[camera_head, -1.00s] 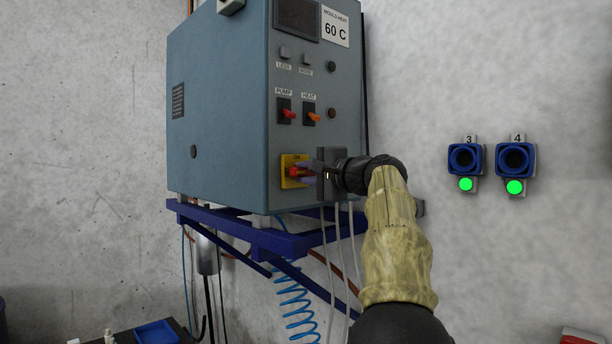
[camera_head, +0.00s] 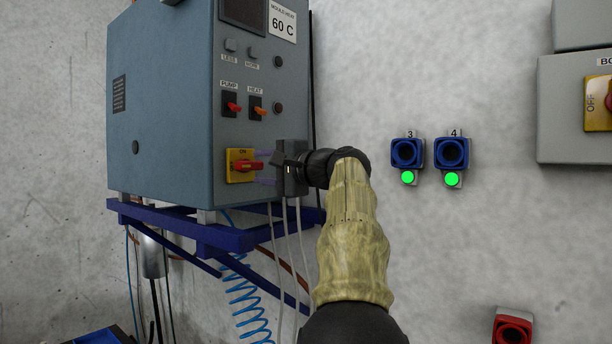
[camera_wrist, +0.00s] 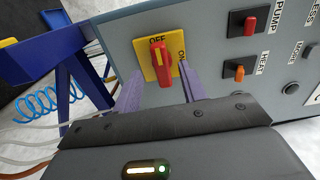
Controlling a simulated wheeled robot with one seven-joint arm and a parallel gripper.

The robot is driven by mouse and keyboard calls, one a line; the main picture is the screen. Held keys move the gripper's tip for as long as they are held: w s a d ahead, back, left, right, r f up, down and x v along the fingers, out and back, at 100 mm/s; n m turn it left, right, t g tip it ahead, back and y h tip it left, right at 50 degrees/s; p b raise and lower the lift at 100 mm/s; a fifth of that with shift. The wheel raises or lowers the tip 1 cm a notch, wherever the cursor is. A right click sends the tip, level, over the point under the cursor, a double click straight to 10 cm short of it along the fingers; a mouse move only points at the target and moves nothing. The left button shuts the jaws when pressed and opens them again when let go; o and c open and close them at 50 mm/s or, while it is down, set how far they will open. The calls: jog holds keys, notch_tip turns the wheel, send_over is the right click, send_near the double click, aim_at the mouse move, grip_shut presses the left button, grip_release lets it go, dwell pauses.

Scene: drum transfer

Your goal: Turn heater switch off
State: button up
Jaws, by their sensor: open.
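The heater switch is a red rotary knob (camera_head: 246,166) on a yellow plate (camera_head: 233,176), low on the blue-grey heater cabinet (camera_head: 160,110). In the head view the knob lies about level, with ON printed above it. In the wrist view the knob (camera_wrist: 160,62) points toward the OFF label, and ON is at the plate's right side. My gripper (camera_head: 262,168) is open just in front of the plate.
Red PUMP (camera_head: 231,105) and orange HEAT (camera_head: 257,108) switches sit above the yellow plate. The cabinet rests on a blue bracket (camera_head: 220,236), with a coiled blue hose (camera_head: 245,300) and cables below. Blue sockets (camera_head: 406,153) with green lights are on the wall to the right.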

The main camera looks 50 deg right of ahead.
jog(key=s+d+b, duration=0.1)
jog(key=s+b, duration=0.1)
jog(key=s, duration=1.1)
jog(key=shift+s+b, duration=0.2)
jog(key=shift+b, duration=0.2)
jog(key=shift+f, duration=0.1)
